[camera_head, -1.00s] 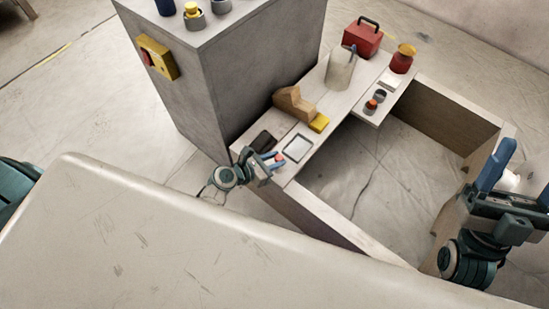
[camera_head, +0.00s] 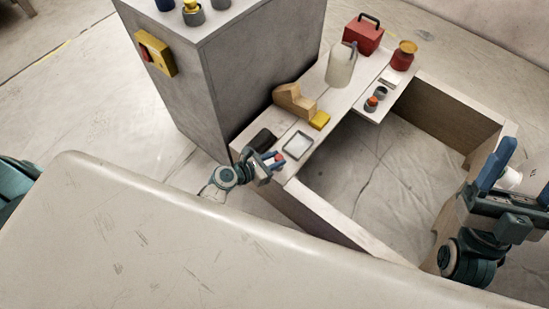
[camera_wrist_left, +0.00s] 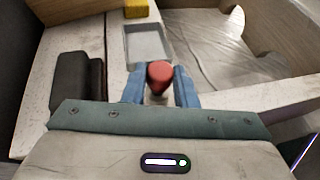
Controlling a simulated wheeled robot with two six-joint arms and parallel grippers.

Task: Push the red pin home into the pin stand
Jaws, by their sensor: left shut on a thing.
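My left gripper (camera_head: 272,161) is at the near left end of the low pale bench, its blue fingers shut on the red pin (camera_head: 280,157). In the left wrist view the pin's rounded red head (camera_wrist_left: 159,73) stands up between the fingertips (camera_wrist_left: 160,88). A pale part shows below the head; I cannot tell whether it is the shaft or the pin stand. I cannot make out the pin stand for sure; the fingers hide what lies under the pin. My right gripper (camera_head: 520,182) is open at the right edge, away from the bench.
A shallow grey tray (camera_head: 298,145) and a dark box (camera_head: 262,141) lie close to my left gripper. Farther along are a yellow block (camera_head: 319,120), a wooden piece (camera_head: 294,101), a jug (camera_head: 341,64) and a red toolbox (camera_head: 363,34). A tall grey cabinet (camera_head: 225,85) stands left.

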